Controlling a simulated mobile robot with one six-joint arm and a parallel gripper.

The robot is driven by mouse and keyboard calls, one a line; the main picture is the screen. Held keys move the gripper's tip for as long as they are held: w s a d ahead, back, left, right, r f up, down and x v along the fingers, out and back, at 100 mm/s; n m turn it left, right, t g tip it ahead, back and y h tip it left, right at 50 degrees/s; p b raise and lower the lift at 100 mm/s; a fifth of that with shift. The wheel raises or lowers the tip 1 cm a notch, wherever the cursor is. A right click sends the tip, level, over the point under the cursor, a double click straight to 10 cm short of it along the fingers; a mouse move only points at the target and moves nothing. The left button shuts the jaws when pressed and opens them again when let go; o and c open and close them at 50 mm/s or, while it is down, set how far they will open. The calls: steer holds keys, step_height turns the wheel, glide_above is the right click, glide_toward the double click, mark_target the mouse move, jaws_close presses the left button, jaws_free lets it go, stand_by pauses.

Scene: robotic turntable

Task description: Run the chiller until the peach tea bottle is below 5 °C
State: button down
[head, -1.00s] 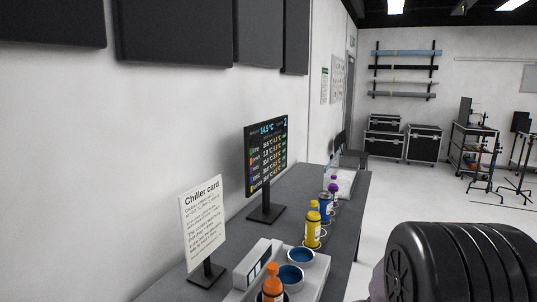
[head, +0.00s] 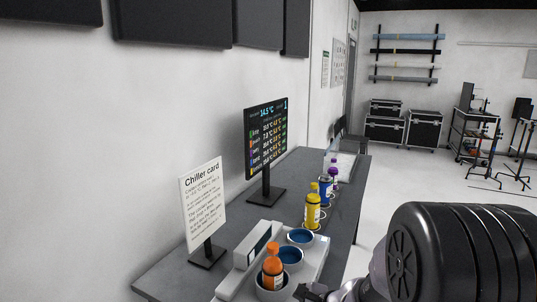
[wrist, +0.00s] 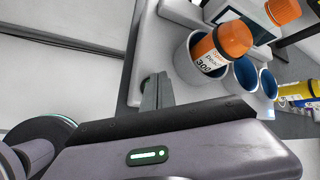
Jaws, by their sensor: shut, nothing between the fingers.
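The orange bottle (head: 272,266), which I take to be the peach tea, stands in the front well of the white chiller (head: 240,272). In the wrist view its orange upper part (wrist: 235,38) and white label rise from a blue-lined well (wrist: 186,58). My gripper (head: 316,292) is shut and empty, just right of that well; its closed fingers also show in the wrist view (wrist: 157,92), apart from the bottle. Two other wells (head: 300,236) behind look empty. The screen (head: 266,150) reads about 14.5 °C at the top, above rows too small to read surely.
A chiller card (head: 203,205) stands at the left of the grey table (head: 170,277). Yellow (head: 312,212), blue (head: 325,190) and purple (head: 333,174) bottles stand in a row behind the chiller. The wall is close on the left; open floor (head: 400,180) lies to the right.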

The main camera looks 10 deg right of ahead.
steer(key=shift+r, duration=0.1)
step_height(320, 180, up, 6)
steer(key=p, duration=0.4)
stand_by(0.5)
steer(key=s+a+r+n+g+b, duration=0.1)
steer(key=s+a+r+n+b, duration=0.1)
steer(key=s+a+r+n, duration=0.4)
steer(key=s+a+r+n+g+b, duration=0.15)
steer(key=s+n, duration=0.25)
steer(key=s, duration=0.5)
steer(key=s+d+n+h+b, duration=0.1)
steer(key=s+d+n+h, duration=0.2)
steer(key=s, duration=0.6)
steer(key=shift+s+r+n+t+b, duration=0.25)
steer(key=shift+n+t, duration=0.2)
steer(key=shift+n, duration=0.75)
